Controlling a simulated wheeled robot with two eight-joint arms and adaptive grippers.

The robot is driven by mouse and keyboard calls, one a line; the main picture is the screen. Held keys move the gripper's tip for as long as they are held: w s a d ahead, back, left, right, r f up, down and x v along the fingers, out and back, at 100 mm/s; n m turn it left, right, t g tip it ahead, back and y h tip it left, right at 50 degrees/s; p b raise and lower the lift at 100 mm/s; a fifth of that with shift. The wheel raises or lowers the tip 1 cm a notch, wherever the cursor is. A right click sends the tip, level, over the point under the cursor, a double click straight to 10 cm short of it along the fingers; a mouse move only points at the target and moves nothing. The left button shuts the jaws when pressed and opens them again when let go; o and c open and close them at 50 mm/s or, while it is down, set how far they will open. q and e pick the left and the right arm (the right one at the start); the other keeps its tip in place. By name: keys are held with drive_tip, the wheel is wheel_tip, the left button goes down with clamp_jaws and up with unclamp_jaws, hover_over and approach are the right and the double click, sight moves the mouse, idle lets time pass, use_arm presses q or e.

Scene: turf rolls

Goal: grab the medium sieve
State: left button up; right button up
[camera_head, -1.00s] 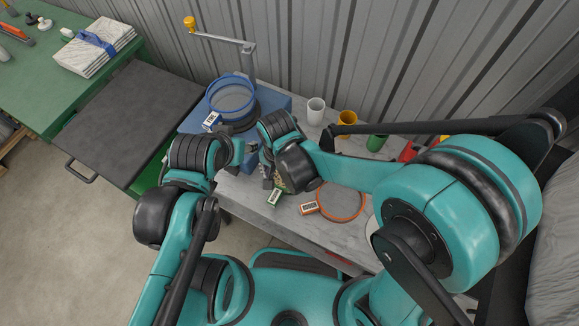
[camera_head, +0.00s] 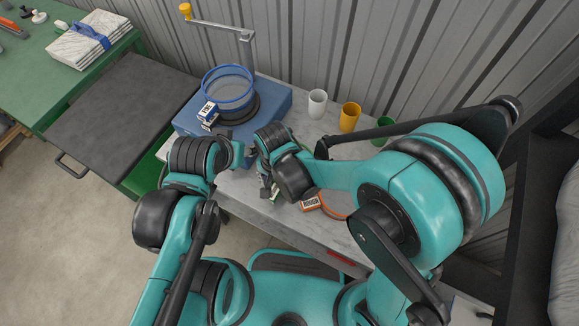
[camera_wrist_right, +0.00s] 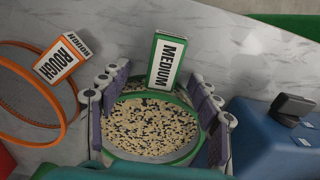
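The medium sieve has a green rim (camera_wrist_right: 190,152), holds pale and dark grains, and carries a white-and-green MEDIUM label (camera_wrist_right: 168,62) standing at its far edge. In the head view my right arm hides most of it. My right gripper (camera_wrist_right: 158,112) has its fingers on either side of this sieve, spread wide, with the pads close beside the rim. I cannot see clear contact. In the head view my right gripper (camera_head: 268,187) is low over the table. My left gripper (camera_head: 244,156) is near the table's left part, its fingers mostly hidden.
The orange rough sieve (camera_wrist_right: 62,118) lies close left of the right gripper in the wrist view. A blue box (camera_head: 277,98) bears the blue-rimmed fine sieve (camera_head: 250,88). White (camera_head: 317,103), yellow (camera_head: 349,117) and green (camera_head: 385,127) cups stand along the back.

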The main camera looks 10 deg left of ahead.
clamp_jaws()
drive_tip(key=shift+r, duration=0.1)
